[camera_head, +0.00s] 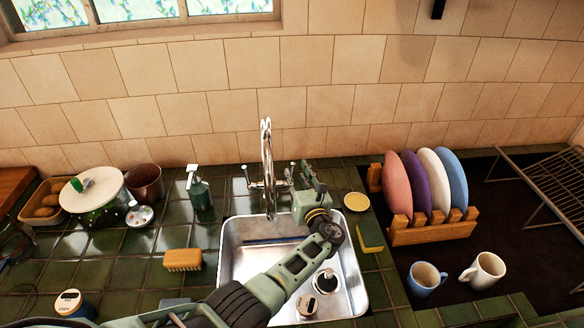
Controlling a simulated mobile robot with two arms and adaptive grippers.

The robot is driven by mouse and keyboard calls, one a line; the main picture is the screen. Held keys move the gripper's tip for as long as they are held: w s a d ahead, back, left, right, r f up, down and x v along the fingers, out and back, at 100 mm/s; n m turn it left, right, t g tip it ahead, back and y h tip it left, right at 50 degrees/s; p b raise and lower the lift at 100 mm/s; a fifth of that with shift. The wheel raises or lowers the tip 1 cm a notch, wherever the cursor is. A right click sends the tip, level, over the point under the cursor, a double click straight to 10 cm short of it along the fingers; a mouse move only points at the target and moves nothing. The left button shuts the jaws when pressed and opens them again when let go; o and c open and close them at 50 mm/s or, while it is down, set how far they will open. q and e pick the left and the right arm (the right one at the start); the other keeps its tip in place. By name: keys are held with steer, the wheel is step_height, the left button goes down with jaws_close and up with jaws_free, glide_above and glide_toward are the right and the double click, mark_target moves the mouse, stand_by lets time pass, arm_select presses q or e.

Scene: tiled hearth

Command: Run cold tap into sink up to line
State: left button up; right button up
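The metal sink (232,262) is set in the green tiled counter, with a dark blue line (272,240) along its back inner wall. A dark drain or plug (324,281) shows at the bottom, and I see no clear water level. The chrome tap (267,150) stands behind the sink with a handle on each side; its left handle (249,178) is clear. My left gripper (308,180) is at the right handle, over the sink's back edge. Its fingers overlap that handle, so I cannot tell whether they grip it. My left arm hides part of the sink. My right gripper is out of view.
A soap bottle (199,188) and a brush (183,260) stand left of the sink. A sponge (370,236) and yellow dish (356,202) are at its right. Farther right are a plate rack (434,234) and two mugs (425,280).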

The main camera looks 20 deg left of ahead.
mark_target(293, 169)
arm_select(q)
steer(key=x, duration=0.3)
steer(key=b+x, duration=0.1)
steer(key=shift+w+a+f, duration=0.1)
steer(key=shift+w+f, duration=0.05)
steer(key=shift+f, duration=0.1)
steer(key=shift+r, duration=0.1)
steer(key=shift+c, duration=0.4)
steer(key=c, duration=0.4)
jaws_close()
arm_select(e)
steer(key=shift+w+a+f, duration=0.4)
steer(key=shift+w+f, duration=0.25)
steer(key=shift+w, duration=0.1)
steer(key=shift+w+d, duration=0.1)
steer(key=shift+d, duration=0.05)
